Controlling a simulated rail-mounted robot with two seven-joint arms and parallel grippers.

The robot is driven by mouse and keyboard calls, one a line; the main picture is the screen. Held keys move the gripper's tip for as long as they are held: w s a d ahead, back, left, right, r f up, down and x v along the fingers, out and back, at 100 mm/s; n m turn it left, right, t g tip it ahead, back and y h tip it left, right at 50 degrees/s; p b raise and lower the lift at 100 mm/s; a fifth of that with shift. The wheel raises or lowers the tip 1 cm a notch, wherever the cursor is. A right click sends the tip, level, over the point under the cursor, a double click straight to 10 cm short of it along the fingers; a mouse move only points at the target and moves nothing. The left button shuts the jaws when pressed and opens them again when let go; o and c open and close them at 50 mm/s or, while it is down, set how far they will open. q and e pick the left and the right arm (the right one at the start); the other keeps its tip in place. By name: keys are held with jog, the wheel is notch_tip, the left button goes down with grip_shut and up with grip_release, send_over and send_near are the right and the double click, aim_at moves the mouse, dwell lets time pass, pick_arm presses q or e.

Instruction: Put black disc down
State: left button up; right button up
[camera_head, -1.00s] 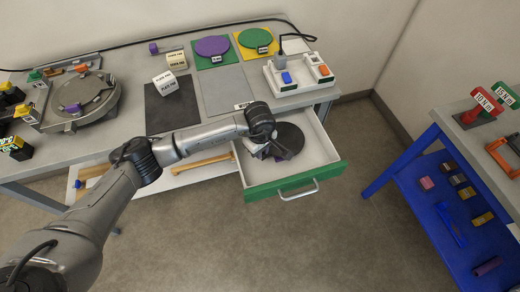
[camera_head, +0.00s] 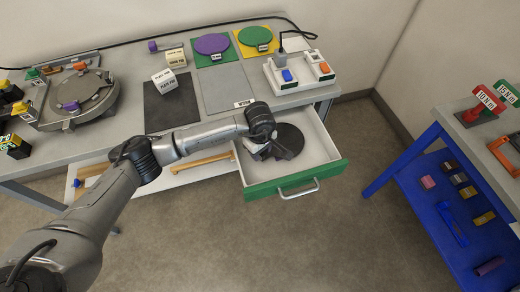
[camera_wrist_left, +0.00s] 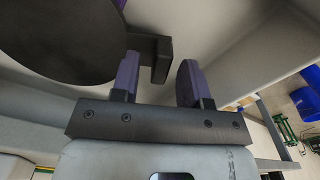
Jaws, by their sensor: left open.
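The black disc (camera_head: 291,136) lies in the open drawer below the table, partly hidden by my left gripper and wrist in the head view. In the left wrist view the disc (camera_wrist_left: 55,38) fills the upper left, with a dark block-shaped handle (camera_wrist_left: 161,60) at its right side. My left gripper (camera_head: 262,152) is inside the drawer beside the disc. Its two purple fingers (camera_wrist_left: 160,78) are apart, and the handle's end shows between them; I cannot tell whether either finger touches it. My right gripper is not in view.
The drawer (camera_head: 318,165) has a green front and a metal handle; its right part is bare. Above it the table holds a grey mat (camera_head: 223,88), a purple disc (camera_head: 212,44), a green disc (camera_head: 255,36) and a white tray (camera_head: 300,86). A blue shelf cart stands right.

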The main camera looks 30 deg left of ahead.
pick_arm(q)
jog(key=shift+r, duration=0.35)
notch_tip(320, 180, up, 12)
jog(key=p, duration=0.2)
jog(key=shift+r+p, duration=0.25)
jog(key=shift+p, duration=0.15)
dwell(0.9)
